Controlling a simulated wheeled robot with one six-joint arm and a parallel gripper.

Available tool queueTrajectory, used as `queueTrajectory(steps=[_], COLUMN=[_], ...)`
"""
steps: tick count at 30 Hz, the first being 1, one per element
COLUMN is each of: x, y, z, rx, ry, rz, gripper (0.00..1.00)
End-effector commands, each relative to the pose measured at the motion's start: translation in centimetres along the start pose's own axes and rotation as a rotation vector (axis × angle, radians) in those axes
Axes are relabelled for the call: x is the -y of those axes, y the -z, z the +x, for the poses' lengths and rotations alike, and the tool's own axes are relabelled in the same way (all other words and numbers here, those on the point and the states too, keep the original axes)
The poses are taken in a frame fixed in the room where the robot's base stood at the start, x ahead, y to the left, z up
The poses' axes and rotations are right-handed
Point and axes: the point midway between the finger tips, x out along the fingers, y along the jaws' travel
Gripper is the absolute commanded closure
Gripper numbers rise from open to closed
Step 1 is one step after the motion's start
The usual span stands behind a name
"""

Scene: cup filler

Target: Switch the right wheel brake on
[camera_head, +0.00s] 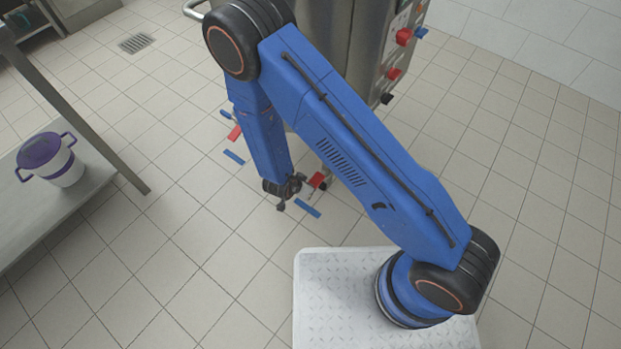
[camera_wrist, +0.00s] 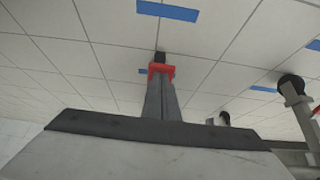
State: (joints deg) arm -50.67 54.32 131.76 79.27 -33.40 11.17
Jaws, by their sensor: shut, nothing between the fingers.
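The steel machine (camera_head: 335,40) stands at the top centre of the head view, partly behind my blue arm. The red pedal of the right wheel brake (camera_head: 317,180) is low at its near side, just above the floor. A second red brake pedal (camera_head: 234,132) is further left. My gripper (camera_head: 290,192) is low by the floor, just left of the right pedal; it is shut and empty. I cannot tell whether it touches the pedal.
Blue floor strips (camera_head: 308,208) lie near the pedals. A table (camera_head: 40,205) with a white and purple pot (camera_head: 50,160) stands at the left. Red knobs (camera_head: 403,37) are on the machine's right side. The tiled floor at the right is clear.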

Motion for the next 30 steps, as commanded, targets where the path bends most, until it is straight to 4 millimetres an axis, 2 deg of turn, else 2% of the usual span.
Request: queueTrajectory(steps=[4, 12, 30], x=[0.0, -0.1, 0.0], y=[-0.6, -1.8, -2.5], z=[0.5, 1.7, 2.8], rx=[0.000, -0.134, -0.127], ry=[0.000, -0.001, -0.001], rz=[-0.002, -0.003, -0.001], gripper=[1.00, 1.00, 1.00])
